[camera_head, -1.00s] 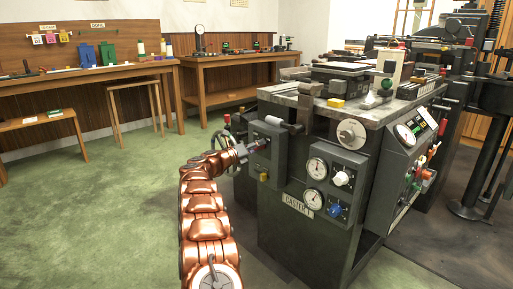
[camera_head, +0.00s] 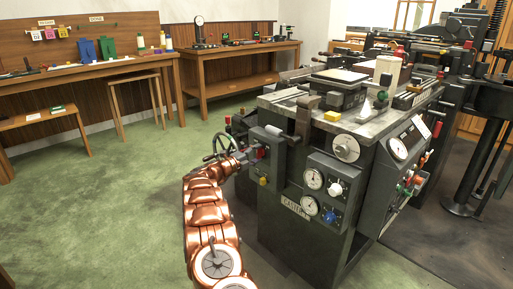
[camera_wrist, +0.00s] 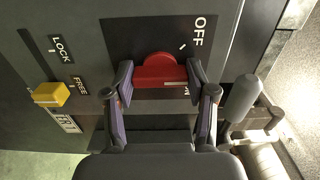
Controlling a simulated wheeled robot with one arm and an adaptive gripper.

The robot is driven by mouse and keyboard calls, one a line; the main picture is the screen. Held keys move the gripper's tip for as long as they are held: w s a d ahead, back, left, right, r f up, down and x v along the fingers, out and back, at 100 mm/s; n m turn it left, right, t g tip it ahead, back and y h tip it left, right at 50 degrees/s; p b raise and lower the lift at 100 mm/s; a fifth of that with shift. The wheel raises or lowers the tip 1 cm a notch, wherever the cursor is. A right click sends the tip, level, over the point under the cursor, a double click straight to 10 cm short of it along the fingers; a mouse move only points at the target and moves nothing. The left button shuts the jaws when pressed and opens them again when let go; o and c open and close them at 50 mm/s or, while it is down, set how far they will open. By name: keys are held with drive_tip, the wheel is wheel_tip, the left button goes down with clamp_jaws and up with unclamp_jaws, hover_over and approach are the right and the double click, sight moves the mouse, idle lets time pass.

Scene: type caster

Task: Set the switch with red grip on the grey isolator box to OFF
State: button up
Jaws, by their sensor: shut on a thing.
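The grey isolator box (camera_head: 264,137) is on the front left of the dark machine. Its red grip (camera_wrist: 158,70) shows in the wrist view as a half-round knob with a straight bar and a white mark at the bar's right end. My gripper (camera_wrist: 160,80) is shut on this grip, one finger at each end of the bar. The OFF label (camera_wrist: 198,30) and its tick are above right of the grip. A second label by the right finger is mostly hidden. In the head view my gripper (camera_head: 249,158) reaches the box from the left.
A yellow knob (camera_wrist: 50,94) with LOCK and FREE labels is left of the grip. A grey rounded handle (camera_wrist: 241,98) is close to the right finger. A handwheel (camera_head: 222,145) stands behind my wrist. Green floor at left is open.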

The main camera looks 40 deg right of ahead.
drive_tip(key=n+p, duration=0.4)
drive_tip(key=n, duration=0.1)
drive_tip(key=shift+r+n, duration=0.15)
drive_tip(key=shift+n, duration=0.15)
drive_tip(key=shift+f+n+p, duration=0.2)
drive_tip(key=shift+n+p, duration=0.55)
drive_tip(key=shift+n, duration=0.85)
drive_tip(key=o, duration=1.2)
drive_tip(key=shift+c, duration=0.2)
drive_tip(key=a, duration=1.2)
drive_tip(key=shift+w, duration=0.1)
